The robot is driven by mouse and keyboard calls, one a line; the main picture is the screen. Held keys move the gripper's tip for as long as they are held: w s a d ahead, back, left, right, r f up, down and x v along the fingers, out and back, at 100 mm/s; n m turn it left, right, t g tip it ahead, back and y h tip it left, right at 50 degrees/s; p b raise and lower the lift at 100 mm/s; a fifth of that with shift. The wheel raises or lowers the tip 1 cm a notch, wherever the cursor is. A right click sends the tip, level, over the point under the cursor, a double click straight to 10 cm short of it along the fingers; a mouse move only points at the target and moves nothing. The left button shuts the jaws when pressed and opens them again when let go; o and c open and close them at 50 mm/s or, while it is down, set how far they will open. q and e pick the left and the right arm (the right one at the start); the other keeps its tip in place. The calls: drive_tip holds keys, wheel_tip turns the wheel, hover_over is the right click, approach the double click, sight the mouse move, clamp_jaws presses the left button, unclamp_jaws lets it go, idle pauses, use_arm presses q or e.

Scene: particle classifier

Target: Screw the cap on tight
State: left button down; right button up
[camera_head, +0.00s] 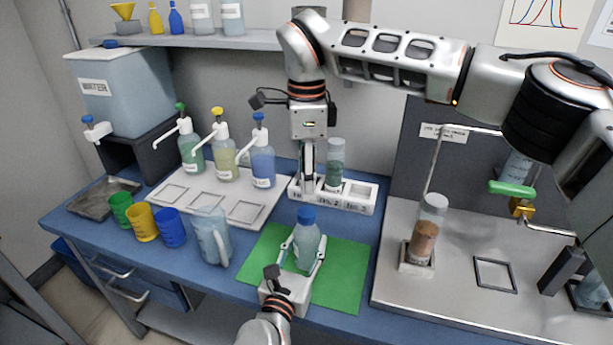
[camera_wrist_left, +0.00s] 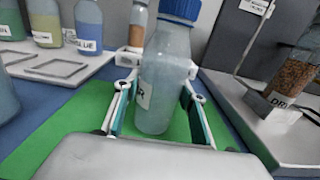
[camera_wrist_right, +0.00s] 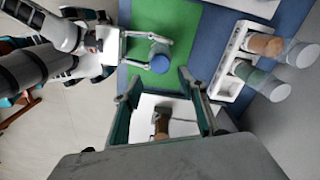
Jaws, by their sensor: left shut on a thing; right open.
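A clear bottle (camera_head: 306,246) with a blue cap (camera_head: 307,215) stands upright on the green mat (camera_head: 346,285). The cap sits on its mouth; how tight it is cannot be told. My left gripper (camera_head: 305,262) is shut around the bottle's body, one finger on each side. In the left wrist view the bottle (camera_wrist_left: 160,85) stands between the fingers, its cap (camera_wrist_left: 181,9) cut by the top edge. My right gripper (camera_head: 307,185) points down by the white rack, behind the bottle. In the right wrist view its fingers (camera_wrist_right: 162,84) are apart, and the blue cap (camera_wrist_right: 160,62) is beyond them.
The white rack (camera_head: 357,204) holds tubes, one greenish. Pump bottles (camera_head: 226,160) stand on a white board at the back left. A clear jug (camera_head: 211,240) and coloured cups (camera_head: 142,222) are left of the mat. A brown-filled cylinder (camera_head: 427,240) stands right. The mat's right part is bare.

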sight(307, 211)
drive_tip(key=shift+f, duration=4.05)
clamp_jaws()
